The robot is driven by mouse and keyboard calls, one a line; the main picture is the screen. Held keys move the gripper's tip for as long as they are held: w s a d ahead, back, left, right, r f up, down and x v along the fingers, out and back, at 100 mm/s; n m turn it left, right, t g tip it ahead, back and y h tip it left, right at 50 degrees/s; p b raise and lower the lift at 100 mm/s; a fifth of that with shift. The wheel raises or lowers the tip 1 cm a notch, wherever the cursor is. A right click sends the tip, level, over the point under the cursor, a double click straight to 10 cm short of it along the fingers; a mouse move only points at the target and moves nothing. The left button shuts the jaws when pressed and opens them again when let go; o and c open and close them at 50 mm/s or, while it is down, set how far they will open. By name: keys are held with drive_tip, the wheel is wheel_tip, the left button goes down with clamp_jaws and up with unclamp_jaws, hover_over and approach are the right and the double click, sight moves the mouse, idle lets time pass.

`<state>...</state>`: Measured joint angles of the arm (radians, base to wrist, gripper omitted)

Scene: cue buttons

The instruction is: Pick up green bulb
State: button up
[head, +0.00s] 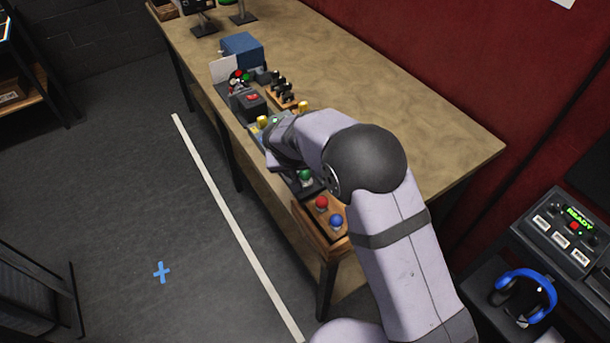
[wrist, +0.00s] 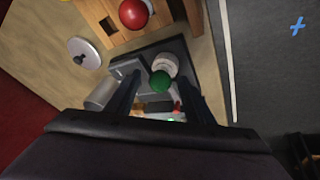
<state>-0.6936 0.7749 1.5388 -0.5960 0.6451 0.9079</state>
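The green bulb (head: 305,175) is on a dark unit at the bench's near edge, in front of the wooden box. In the wrist view the green bulb (wrist: 161,83) shows between the two dark fingers of my gripper (wrist: 156,78), with a pale round piece beside it. The fingers are spread apart and I see no contact with the bulb. How far the bulb lies below the fingertips is hard to tell. In the head view my arm hides most of the gripper.
A wooden box with a red ball (head: 321,202) and a blue ball (head: 337,220) stands close by. The red ball also shows in the wrist view (wrist: 135,13). A blue box (head: 242,48) and other devices line the bench (head: 400,120) farther along. The bench's wall side is mostly clear.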

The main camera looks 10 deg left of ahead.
sight(304, 172)
drive_tip(key=c, duration=1)
drive_tip(key=shift+c, duration=0.6)
drive_tip(key=shift+r, duration=0.1)
wheel_tip(304, 172, up, 10)
drive_tip(key=b, duration=0.3)
